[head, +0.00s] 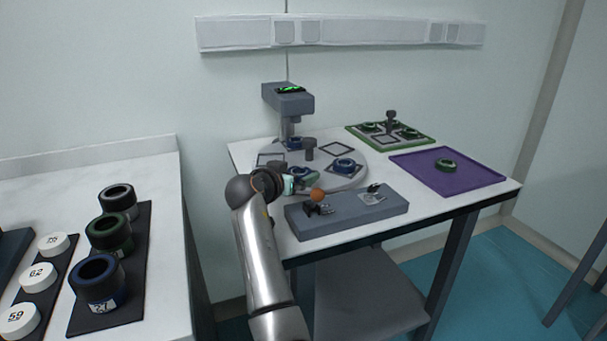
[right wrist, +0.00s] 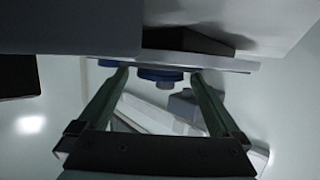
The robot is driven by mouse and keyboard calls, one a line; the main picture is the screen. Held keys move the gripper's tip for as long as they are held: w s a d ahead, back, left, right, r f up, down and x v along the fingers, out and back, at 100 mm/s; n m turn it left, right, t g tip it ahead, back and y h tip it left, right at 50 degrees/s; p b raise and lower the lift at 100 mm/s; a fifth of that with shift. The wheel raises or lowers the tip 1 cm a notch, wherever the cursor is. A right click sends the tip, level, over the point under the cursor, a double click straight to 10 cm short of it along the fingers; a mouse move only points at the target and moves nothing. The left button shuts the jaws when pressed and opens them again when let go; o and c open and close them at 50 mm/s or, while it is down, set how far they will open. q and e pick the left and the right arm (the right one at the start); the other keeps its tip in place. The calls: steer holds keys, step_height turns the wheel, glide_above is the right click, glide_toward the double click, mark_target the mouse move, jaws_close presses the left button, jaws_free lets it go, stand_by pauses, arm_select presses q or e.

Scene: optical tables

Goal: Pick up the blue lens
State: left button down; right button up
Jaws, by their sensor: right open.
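A blue lens ring (head: 344,165) lies on the right part of the round grey platform (head: 322,180) on the table at the back. A second blue ring (head: 300,171) lies nearer the platform's front, right by my right gripper (head: 293,183), which partly hides it. In the right wrist view my right gripper (right wrist: 159,76) is open, its two greenish fingers apart. A blue round part (right wrist: 160,73) shows between and beyond the fingertips; I cannot tell whether they touch it. A larger dark blue lens barrel (head: 97,280) stands on the left table. My left gripper is not in view.
A grey upright instrument (head: 289,101) stands behind the platform. A grey block with small levers (head: 348,212) lies along the front edge. A purple tray (head: 475,181) holds a green ring (head: 446,164). A green-edged board (head: 418,142) is at the back right.

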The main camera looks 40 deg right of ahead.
stand_by(0.3)
steer(key=c, duration=1.3)
